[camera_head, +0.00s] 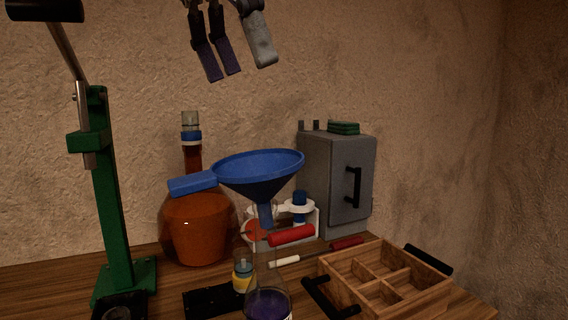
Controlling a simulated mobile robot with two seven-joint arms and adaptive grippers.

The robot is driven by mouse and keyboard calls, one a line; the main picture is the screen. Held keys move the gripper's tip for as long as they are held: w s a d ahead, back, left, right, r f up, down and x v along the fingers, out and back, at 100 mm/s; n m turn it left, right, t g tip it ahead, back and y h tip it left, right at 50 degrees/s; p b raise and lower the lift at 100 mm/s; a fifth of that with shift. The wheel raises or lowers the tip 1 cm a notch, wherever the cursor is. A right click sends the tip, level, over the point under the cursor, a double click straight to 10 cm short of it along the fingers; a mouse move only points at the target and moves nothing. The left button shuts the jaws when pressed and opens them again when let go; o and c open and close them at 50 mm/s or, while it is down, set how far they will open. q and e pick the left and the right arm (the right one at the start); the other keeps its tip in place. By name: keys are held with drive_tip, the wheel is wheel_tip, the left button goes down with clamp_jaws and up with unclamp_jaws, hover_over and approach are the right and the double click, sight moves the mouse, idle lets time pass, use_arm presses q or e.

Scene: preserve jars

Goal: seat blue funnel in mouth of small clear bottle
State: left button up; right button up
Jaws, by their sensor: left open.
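The blue funnel (262,172) is upright in the middle of the head view, wide rim up, with its flat handle (193,183) to the left. Its stem (265,215) points down over a clear bottle with purple contents (268,303) at the bottom edge. The bottle's glass neck is faint, and I cannot tell whether the stem is inside its mouth. My left gripper (241,72) is at the top, open and empty, well above the funnel and apart from it. My right gripper is not in view.
A big orange flask (197,228) stands behind the funnel handle. A green stand (108,205) is at left, and a grey cabinet (333,175) at back right. A compartmented wooden tray (440,283) is front right. A small yellow-labelled jar (243,275) and red-handled tools (292,236) crowd the bottle.

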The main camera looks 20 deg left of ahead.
sight(267, 162)
use_arm(q)
drive_tip(key=x, duration=0.3)
drive_tip(key=s+x, duration=0.1)
drive_tip(key=x, duration=0.3)
drive_tip(key=s+b+x, duration=0.1)
drive_tip(key=x, duration=0.2)
drive_tip(key=shift+f, duration=0.6)
drive_tip(key=shift+w+d+f, duration=0.15)
drive_tip(key=shift+f, duration=0.25)
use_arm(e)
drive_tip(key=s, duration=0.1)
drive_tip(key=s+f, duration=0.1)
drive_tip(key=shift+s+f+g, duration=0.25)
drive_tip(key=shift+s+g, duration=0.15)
use_arm(q)
drive_tip(key=shift+r, duration=0.1)
drive_tip(key=shift+c, duration=0.2)
drive_tip(key=c, duration=0.9)
